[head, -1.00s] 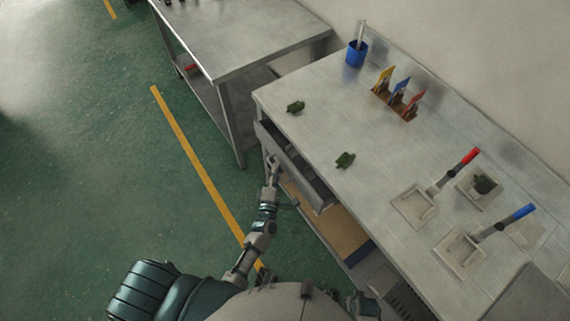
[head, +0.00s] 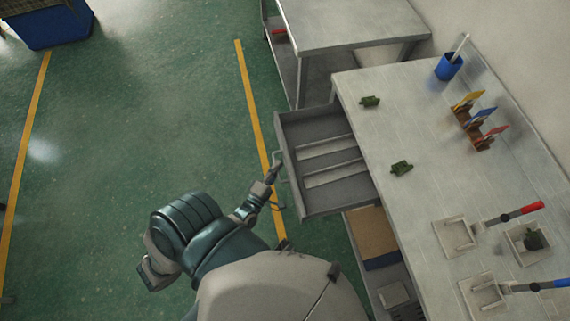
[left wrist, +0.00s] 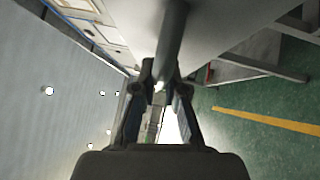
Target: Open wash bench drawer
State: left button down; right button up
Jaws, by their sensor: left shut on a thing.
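The wash bench drawer (head: 292,133) stands pulled well out from the left side of the wash bench (head: 385,100). Its inside shows two pale strips and looks otherwise empty. My left gripper (head: 274,172) is at the drawer's front, at its bar handle (head: 276,160). In the left wrist view the gripper (left wrist: 160,88) is shut on the handle (left wrist: 171,45), a grey bar running between its fingers. My right gripper is not in view.
Green parts (head: 401,168) lie on the bench top, with a blue cup (head: 448,66), coloured cards in a holder, and trays with red- and blue-handled tools. Another metal table (head: 340,22) stands behind. The green floor left of the drawer is clear.

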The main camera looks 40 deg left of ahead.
pick_arm(q)
jog(key=shift+s+d+f, duration=0.1)
jog(key=shift+s+f, duration=0.3)
jog(key=shift+f, duration=0.05)
jog(key=c, duration=1.5)
grip_release()
jog(key=o, duration=0.3)
jog(key=shift+w+r, duration=0.1)
jog(key=shift+r, duration=0.15)
jog(key=s+d+f, duration=0.1)
jog(key=s, duration=1.1)
jog(key=shift+d+f, duration=0.3)
jog(key=shift+f, duration=0.05)
jog(key=shift+w, duration=0.1)
